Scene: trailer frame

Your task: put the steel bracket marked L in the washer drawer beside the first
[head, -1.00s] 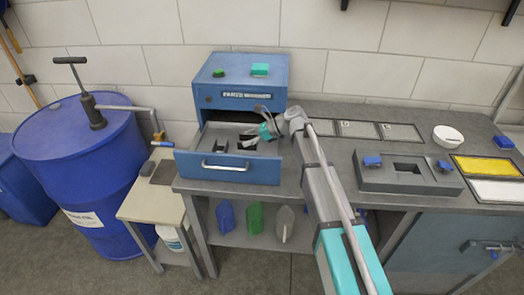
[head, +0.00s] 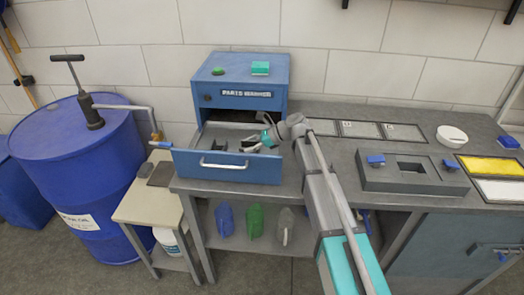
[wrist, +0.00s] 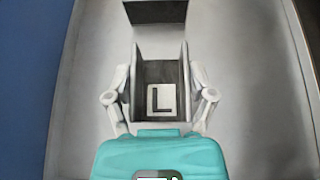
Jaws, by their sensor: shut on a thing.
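The steel bracket marked L (wrist: 158,72) is between my gripper's fingers in the wrist view, its white L label facing the camera. My gripper (wrist: 160,101) is shut on it. In the head view my gripper (head: 255,147) is low inside the open washer drawer (head: 225,172). Another dark piece (head: 220,145), seemingly the first bracket, sits in the drawer to the left of my gripper. A dark rectangle lies past the held bracket in the wrist view; I cannot tell whether it is a separate piece. Whether the held bracket touches the drawer floor is unclear.
The blue parts washer (head: 240,72) stands behind the drawer, with green items on top. A grey fixture block (head: 412,175) with blue clamps and a white bowl (head: 451,136) are on the bench to the right. A blue drum (head: 75,170) stands at left.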

